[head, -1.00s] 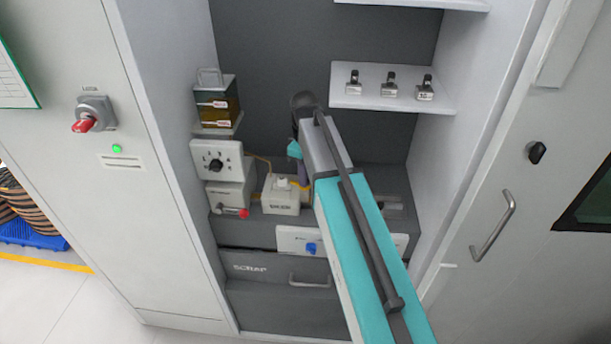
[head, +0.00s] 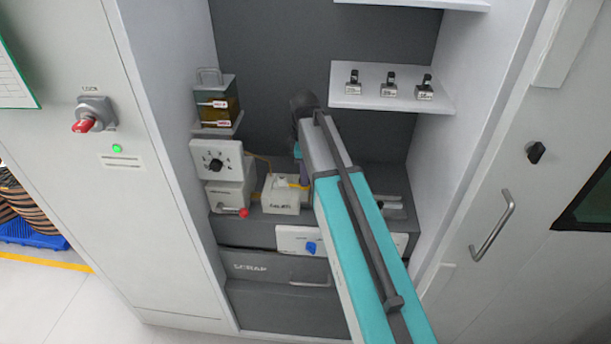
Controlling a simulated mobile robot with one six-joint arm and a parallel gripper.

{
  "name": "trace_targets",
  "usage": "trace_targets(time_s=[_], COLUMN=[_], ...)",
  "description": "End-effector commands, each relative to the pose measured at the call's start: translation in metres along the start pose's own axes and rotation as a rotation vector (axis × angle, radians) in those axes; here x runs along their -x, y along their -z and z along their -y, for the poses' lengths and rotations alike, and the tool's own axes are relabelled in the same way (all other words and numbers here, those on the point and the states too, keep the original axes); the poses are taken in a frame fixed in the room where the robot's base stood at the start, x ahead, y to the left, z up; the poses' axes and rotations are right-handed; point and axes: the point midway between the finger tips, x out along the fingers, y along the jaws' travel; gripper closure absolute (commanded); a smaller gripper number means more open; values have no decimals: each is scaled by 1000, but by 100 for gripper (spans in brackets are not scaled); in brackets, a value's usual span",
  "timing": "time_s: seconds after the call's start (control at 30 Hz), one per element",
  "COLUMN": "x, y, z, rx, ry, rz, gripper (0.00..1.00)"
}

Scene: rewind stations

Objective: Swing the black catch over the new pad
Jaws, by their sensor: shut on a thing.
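My arm reaches in from the lower right and bends down at a dark wrist joint over the grey bench (head: 255,232). A narrow grey sliver of my gripper (head: 303,176) shows left of the arm, low beside the white labelled box (head: 281,196). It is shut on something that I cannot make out. The fingertips are hidden behind the arm. I cannot see the black catch or the new pad. A small yellow patch (head: 297,187) shows between the box and my gripper.
A white dial box (head: 217,160) and a red-knobbed lever (head: 243,212) stand left of the labelled box. A shelf (head: 350,99) with several small black-topped blocks hangs at the right. A scrap drawer (head: 275,268) is below. Cabinet walls close in both sides.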

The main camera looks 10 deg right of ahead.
Motion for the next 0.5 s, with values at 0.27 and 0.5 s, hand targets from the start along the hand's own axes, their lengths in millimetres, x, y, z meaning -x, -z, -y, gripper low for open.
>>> trace_targets(time_s=[0.27, 0.5], x=[0, 0], y=[1, 0], z=[0, 0], rx=[2, 0], ry=[0, 0], rz=[-2, -1], gripper=[71, 71])
